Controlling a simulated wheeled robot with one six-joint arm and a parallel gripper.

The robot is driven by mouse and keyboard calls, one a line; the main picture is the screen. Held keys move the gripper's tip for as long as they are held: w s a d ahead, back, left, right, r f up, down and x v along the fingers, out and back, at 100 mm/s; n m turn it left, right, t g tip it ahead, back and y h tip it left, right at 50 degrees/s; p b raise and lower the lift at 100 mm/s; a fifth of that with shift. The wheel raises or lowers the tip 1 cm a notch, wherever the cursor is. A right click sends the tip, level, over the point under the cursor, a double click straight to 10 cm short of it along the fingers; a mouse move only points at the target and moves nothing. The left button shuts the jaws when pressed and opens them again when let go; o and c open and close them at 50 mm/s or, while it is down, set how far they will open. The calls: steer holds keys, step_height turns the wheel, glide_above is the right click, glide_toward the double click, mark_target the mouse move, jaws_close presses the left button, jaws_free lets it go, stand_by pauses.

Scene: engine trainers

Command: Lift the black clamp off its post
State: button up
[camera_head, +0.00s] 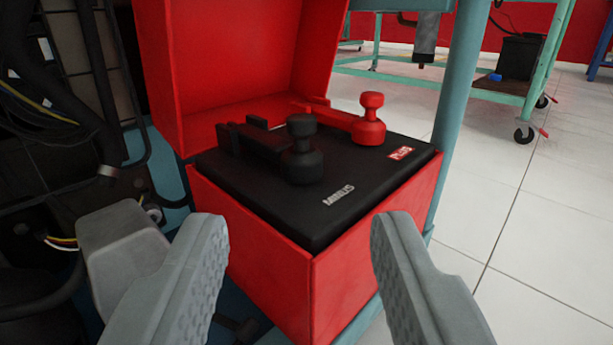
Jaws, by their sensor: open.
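The black clamp (302,152) sits on top of the battery (368,190), on the side labelled MINUS. Its rounded knob stands upright and its flat arm runs back to the left. The post under it is hidden by the clamp. A red clamp (368,122) sits behind and to the right, near the red plus label. My gripper (298,245) is open and empty. Its two fingers are spread in front of the battery box, nearer the camera than the black clamp and lower in the picture, not touching it.
The battery stands in a red box (327,285) with its lid (240,55) raised behind. Dark hoses and wires (50,120) crowd the left. A blue-green frame post (458,100) rises close on the right. A cart (505,85) stands farther back on open tiled floor.

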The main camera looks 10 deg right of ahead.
mark_target(301, 122)
steer(key=w+d, duration=0.1)
steer(key=w, duration=1)
steer(key=w+d+f, duration=0.1)
steer(key=w, duration=0.5)
steer(key=shift+d, duration=0.35)
jaws_close()
